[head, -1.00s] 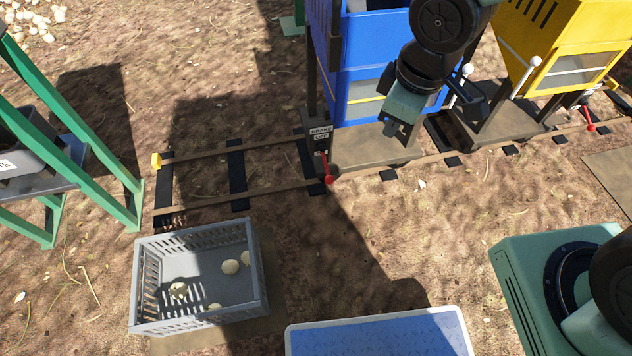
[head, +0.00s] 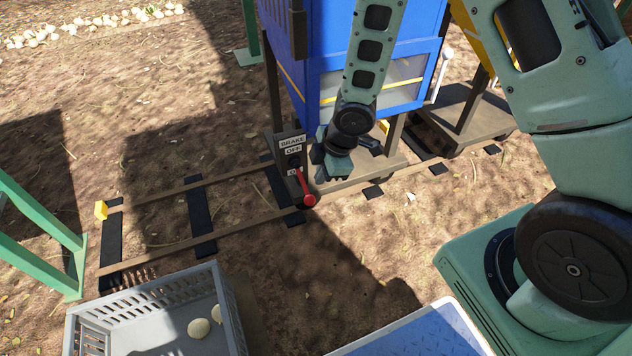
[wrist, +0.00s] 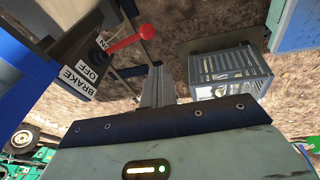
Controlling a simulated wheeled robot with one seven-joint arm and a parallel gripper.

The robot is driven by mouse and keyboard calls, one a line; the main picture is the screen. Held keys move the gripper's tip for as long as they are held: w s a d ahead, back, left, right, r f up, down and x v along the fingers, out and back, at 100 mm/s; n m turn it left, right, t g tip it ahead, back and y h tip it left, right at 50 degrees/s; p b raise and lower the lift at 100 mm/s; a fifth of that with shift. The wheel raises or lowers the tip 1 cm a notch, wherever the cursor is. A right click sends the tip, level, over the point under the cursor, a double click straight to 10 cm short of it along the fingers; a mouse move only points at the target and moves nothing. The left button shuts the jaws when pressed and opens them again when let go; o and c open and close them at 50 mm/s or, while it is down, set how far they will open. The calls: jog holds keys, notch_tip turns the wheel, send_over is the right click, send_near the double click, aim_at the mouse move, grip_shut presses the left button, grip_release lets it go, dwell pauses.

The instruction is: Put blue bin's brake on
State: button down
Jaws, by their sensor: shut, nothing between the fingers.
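The blue bin (head: 385,70) stands on a wheeled cart on the rails. At the cart's left end is a brake panel (head: 292,150) with BRAKE and OFF labels; a lower label is partly hidden. Its red lever (head: 305,187) slants down to a round red knob at the lower right. My gripper (head: 330,178) is shut and empty, just right of the lever in the head view. In the wrist view the red lever (wrist: 130,38) lies above and left of my gripper's fingertips (wrist: 157,68), with a visible gap in the picture.
A grey crate (head: 150,300) with onions stands at the lower left, and a blue-topped box (head: 420,335) at the bottom. A yellow bin's cart is behind at right.

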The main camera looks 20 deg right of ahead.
jog(key=b, duration=0.4)
send_over(310, 202)
jog(key=s, duration=0.2)
notch_tip(310, 202, down, 9)
jog(key=shift+w+d+f+b, duration=0.15)
jog(key=shift+w+f+b, duration=0.1)
jog(key=shift+w+f, duration=0.25)
jog(key=shift+w+d+f+b, duration=0.1)
jog(key=shift+w+f+b, duration=0.15)
jog(key=shift+f, duration=0.35)
notch_tip(310, 202, down, 2)
jog(key=shift+f+b, duration=0.1)
jog(key=shift+b, duration=0.25)
jog(key=shift+r, duration=0.25)
